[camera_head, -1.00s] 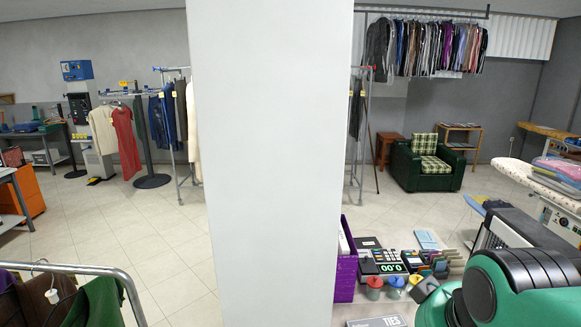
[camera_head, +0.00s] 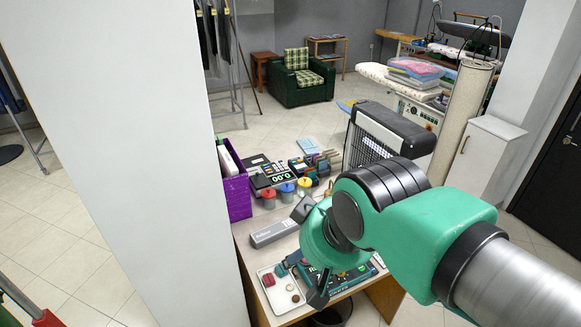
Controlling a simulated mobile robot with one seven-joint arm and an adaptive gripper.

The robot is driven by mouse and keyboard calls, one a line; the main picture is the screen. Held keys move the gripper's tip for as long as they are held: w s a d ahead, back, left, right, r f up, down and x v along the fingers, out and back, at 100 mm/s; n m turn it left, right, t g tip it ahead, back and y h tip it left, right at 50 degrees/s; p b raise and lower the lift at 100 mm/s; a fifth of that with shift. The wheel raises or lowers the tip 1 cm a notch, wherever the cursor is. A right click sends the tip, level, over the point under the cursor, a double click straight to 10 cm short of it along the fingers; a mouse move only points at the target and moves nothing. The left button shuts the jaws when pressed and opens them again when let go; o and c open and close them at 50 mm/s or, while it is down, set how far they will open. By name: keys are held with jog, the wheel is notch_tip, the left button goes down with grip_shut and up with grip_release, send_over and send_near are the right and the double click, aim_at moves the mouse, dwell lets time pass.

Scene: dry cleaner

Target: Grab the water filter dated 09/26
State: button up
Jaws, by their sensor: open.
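No water filter with a readable 09/26 date shows in the head view. Small clear containers with a red lid (camera_head: 268,194), a blue lid (camera_head: 287,189) and a yellow lid (camera_head: 304,184) stand in a row on the counter; I cannot tell whether they are filters, and no dates are legible. My gripper (camera_head: 303,257) hangs over the near part of the counter, in front of and below these containers. Its dark fingers are apart and I see nothing held between them. My green arm comes in from the right and hides part of the counter.
The counter (camera_head: 246,262) holds a purple bin (camera_head: 238,190), a register (camera_head: 265,173), a grey box (camera_head: 273,233) and a white tray (camera_head: 277,305) with small items. A white pillar (camera_head: 120,150) blocks the left. A dark-topped grille unit (camera_head: 385,135) stands behind my arm.

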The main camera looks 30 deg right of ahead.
jog(key=shift+w+r, duration=0.1)
jog(key=w+d+r+m+g+p, duration=0.15)
jog(key=w+d, duration=0.25)
jog(key=w, duration=0.5)
jog(key=w+d+r+p, duration=0.15)
jog(key=w+d, duration=0.25)
jog(key=w, duration=0.5)
jog(key=w+d+r+m+g+p, duration=0.15)
jog(key=w+d, duration=0.25)
jog(key=w, duration=0.5)
jog(key=w+d+f+m+p, duration=0.1)
jog(key=w+d+f, duration=0.4)
jog(key=w+d, duration=0.25)
jog(key=w+d+f+p, duration=0.1)
jog(key=w+d+f, duration=0.3)
jog(key=w+d, duration=0.3)
jog(key=w+d+f+m+g+p, duration=0.1)
jog(key=w+d+f, duration=0.1)
jog(key=d+f, duration=0.4)
jog(key=w+d+f+p, duration=0.1)
jog(key=w+d+f, duration=0.2)
jog(key=f, duration=0.9)
jog(key=w+d+f+m+g+p, duration=0.1)
jog(key=w+d+f, duration=0.2)
jog(key=d+f, duration=0.6)
jog(key=shift+w+d+m+g+p, duration=0.3)
jog(key=shift+d+p, duration=0.1)
jog(key=shift+d, duration=0.15)
jog(key=shift+f, duration=0.1)
